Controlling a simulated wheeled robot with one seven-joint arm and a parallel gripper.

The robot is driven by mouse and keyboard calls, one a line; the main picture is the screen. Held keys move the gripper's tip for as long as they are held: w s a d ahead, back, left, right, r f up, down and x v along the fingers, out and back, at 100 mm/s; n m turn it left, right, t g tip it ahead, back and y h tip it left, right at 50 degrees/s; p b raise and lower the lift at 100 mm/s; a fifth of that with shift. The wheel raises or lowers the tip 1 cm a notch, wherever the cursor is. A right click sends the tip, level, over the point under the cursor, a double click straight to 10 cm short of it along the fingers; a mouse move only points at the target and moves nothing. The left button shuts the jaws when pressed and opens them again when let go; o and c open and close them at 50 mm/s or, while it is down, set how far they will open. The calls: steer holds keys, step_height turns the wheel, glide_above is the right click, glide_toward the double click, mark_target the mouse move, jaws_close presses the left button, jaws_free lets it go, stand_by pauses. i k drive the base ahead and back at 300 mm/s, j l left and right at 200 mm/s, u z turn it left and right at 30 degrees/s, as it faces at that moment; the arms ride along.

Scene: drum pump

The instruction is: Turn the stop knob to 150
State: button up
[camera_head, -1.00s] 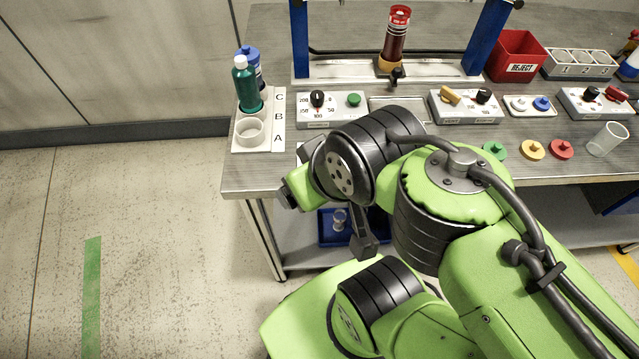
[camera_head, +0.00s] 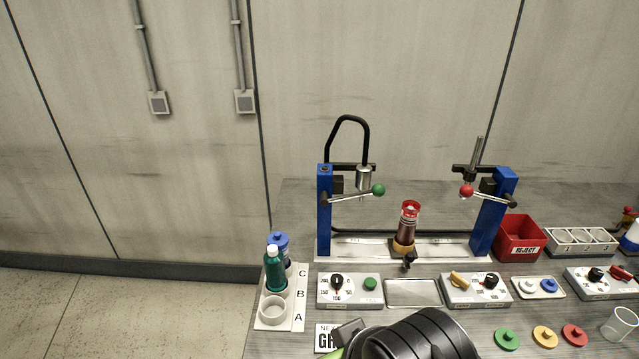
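A grey control box (camera_head: 363,297) stands at the left of the bench front. It carries a black knob (camera_head: 337,281) on a dial with numbers including 150 at lower left and 100 at the bottom. A red mark shows at the knob's lower side, towards 100; the exact setting is too small to read. A green button (camera_head: 370,284) sits right of the knob.
Left of the box is a white rack (camera_head: 298,311) with bottles. Behind stands a blue-posted frame (camera_head: 324,215) with a red-capped cylinder (camera_head: 408,224). Right are a tray (camera_head: 413,293), a box with a yellow lever (camera_head: 477,291), and coloured discs (camera_head: 545,336).

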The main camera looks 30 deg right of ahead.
mark_target(491, 281)
steer(key=k+j+z, duration=0.15)
steer(key=z, duration=1.75)
